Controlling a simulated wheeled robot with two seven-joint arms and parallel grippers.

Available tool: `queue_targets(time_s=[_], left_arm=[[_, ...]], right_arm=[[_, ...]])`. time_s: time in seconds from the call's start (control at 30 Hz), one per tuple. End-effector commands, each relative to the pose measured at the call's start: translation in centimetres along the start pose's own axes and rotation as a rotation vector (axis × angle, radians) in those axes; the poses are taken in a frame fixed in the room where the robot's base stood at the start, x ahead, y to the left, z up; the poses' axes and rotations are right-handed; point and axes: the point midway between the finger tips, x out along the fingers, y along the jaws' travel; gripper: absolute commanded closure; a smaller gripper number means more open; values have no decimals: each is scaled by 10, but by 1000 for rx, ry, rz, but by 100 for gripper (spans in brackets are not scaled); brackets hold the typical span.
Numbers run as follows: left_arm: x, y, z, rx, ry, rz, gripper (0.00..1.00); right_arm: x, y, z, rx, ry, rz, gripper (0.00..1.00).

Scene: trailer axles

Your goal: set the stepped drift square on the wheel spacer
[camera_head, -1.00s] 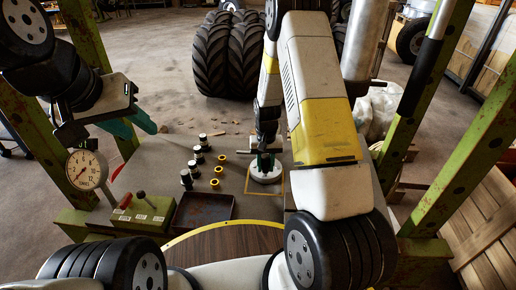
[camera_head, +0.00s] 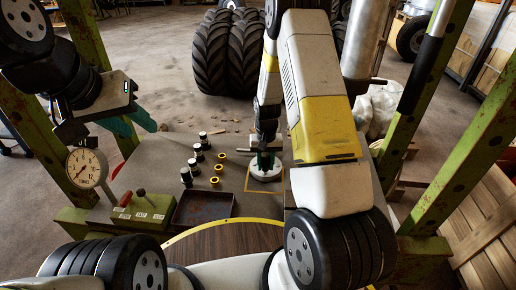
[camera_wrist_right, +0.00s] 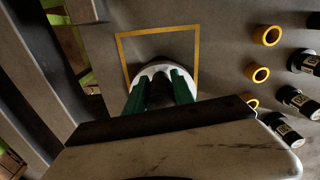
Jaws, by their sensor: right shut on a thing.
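The wheel spacer (camera_head: 265,174) is a pale round piece on the bench, inside a yellow square outline. It also shows in the wrist view (camera_wrist_right: 154,69), partly covered by my fingers. My right gripper (camera_head: 264,161) points down right over the spacer, its green fingers close to it. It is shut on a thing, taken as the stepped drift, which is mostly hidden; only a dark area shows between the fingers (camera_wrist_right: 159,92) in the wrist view. I cannot tell whether the drift touches the spacer or stands square. My left gripper (camera_head: 132,124) is away at the left, teal fingers apart, empty.
Several black cylinders with pale labels (camera_head: 197,152) and yellow rings (camera_head: 216,168) stand left of the spacer. A dark tray (camera_head: 204,208), a green lever box (camera_head: 146,210) and a dial gauge (camera_head: 87,169) are nearer. Green posts (camera_head: 425,90) flank the bench.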

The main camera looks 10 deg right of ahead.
Motion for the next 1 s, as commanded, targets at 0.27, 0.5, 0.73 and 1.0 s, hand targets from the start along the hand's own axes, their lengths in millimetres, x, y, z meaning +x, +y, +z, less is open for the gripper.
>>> queue_targets(time_s=[0.27, 0.5, 0.73, 1.0], left_arm=[[0, 0, 0, 0, 0, 0, 64], [0, 0, 0, 0, 0, 0, 64], [0, 0, 0, 0, 0, 0, 64], [0, 0, 0, 0, 0, 0, 64]], right_arm=[[2, 0, 0, 0, 1, 0, 100], [4, 0, 0, 0, 1, 0, 68], [4, 0, 0, 0, 1, 0, 45], [-2, 0, -1, 0, 2, 0, 45]])
